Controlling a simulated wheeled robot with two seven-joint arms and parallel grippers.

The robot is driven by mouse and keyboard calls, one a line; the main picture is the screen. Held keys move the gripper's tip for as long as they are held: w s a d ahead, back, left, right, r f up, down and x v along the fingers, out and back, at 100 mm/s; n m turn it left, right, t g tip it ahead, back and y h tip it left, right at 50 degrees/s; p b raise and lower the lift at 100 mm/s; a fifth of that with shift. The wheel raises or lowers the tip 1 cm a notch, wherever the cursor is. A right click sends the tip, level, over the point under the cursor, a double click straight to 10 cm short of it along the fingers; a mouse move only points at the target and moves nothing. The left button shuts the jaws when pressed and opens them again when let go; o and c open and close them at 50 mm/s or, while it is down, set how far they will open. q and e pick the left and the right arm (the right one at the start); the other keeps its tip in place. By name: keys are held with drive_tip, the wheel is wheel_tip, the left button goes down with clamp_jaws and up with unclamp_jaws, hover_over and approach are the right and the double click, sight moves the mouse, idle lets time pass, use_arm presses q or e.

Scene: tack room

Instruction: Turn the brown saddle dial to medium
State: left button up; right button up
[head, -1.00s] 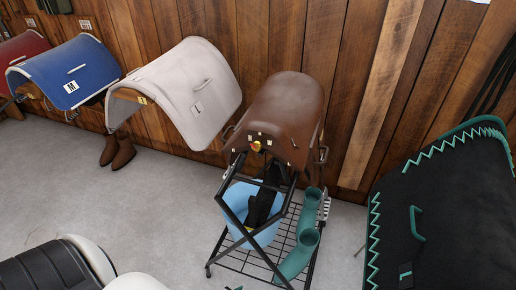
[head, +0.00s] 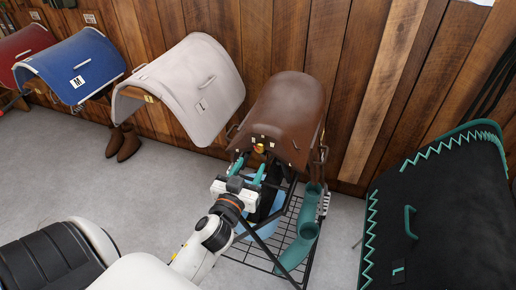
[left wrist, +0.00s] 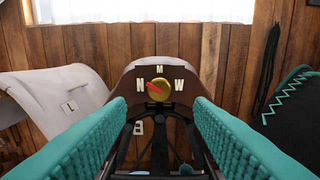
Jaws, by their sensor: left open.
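The brown saddle (head: 285,100) sits on a black metal stand against the wooden wall. Its gold dial (head: 259,148) is on the front end, facing me; in the left wrist view the dial (left wrist: 159,91) shows letters N at left, M on top and W at right. The red pointer (left wrist: 153,87) points up-left, towards N. My left gripper (head: 249,169) is open just in front of and below the dial. Its teal fingers stand apart on either side of the dial in the left wrist view, not touching it. My right gripper is out of view.
A white saddle (head: 190,85) hangs left of the brown one, then blue (head: 75,65) and red (head: 25,50) ones. A black saddle pad with teal trim (head: 440,215) is at right. Teal boots (head: 300,240) and a blue bucket (head: 243,228) are on the stand's rack.

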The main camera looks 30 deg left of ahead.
sight(259, 150)
use_arm(q)
drive_tip(key=p+x, duration=0.1)
drive_tip(key=x, duration=0.6)
drive_tip(key=c, duration=1)
drive_tip(key=shift+m, duration=0.4)
drive_tip(key=m, duration=0.5)
drive_tip(key=shift+a+m+p, duration=0.1)
drive_tip(key=shift+m+p, duration=0.2)
drive_tip(key=shift+p, duration=0.1)
drive_tip(key=m, duration=0.5)
drive_tip(key=shift+r, duration=0.1)
drive_tip(key=shift+m, duration=0.4)
